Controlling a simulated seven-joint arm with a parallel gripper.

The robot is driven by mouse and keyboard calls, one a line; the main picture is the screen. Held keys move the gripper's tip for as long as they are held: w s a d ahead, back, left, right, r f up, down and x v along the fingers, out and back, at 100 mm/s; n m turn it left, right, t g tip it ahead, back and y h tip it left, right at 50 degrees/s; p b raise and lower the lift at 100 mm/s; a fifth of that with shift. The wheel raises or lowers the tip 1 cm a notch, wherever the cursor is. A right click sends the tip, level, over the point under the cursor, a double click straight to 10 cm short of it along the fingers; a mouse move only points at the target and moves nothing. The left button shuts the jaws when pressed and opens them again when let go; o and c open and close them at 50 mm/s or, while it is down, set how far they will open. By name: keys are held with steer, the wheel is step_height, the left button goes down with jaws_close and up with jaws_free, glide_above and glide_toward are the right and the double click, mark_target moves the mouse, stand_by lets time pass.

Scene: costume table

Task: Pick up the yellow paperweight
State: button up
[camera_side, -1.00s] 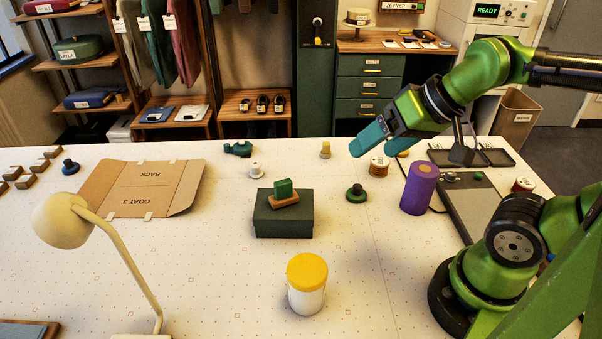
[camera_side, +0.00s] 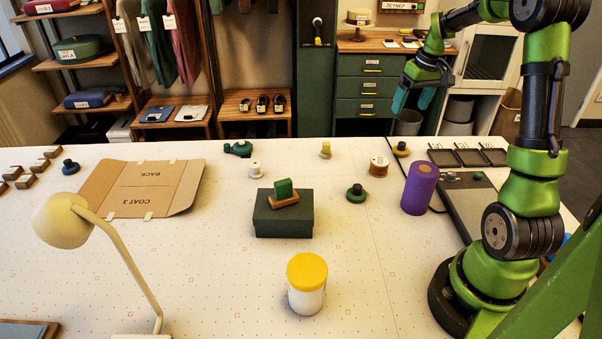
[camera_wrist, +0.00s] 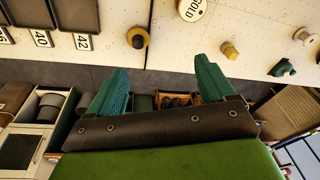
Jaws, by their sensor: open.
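The yellow paperweight (camera_side: 402,149), a low round yellow-ochre base with a dark knob, stands near the table's far edge in the side view. In the wrist view the yellow paperweight (camera_wrist: 138,38) is upper left of centre, beyond the fingertips. My gripper (camera_side: 412,102) has teal fingers and shows above and behind the far table edge in the side view. The fingers are apart with nothing between them in the wrist view (camera_wrist: 161,70). The paperweight is apart from them.
A spool labelled GOLD (camera_side: 379,166) stands close left of the paperweight, and a small yellow piece (camera_side: 325,150) farther left. Black trays (camera_side: 470,153) lie to the right. A purple cylinder (camera_side: 419,189) and a green paperweight (camera_side: 357,193) stand nearer.

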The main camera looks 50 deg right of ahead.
steer(key=d+f+n, duration=0.1)
steer(key=d, duration=0.3)
steer(key=n, duration=0.4)
glide_above(402, 143)
step_height(402, 143, down, 10)
steer(key=shift+d+f, duration=0.1)
steer(key=shift+f, duration=2.7)
steer(key=shift+c, duration=0.5)
steer(key=c, duration=1.2)
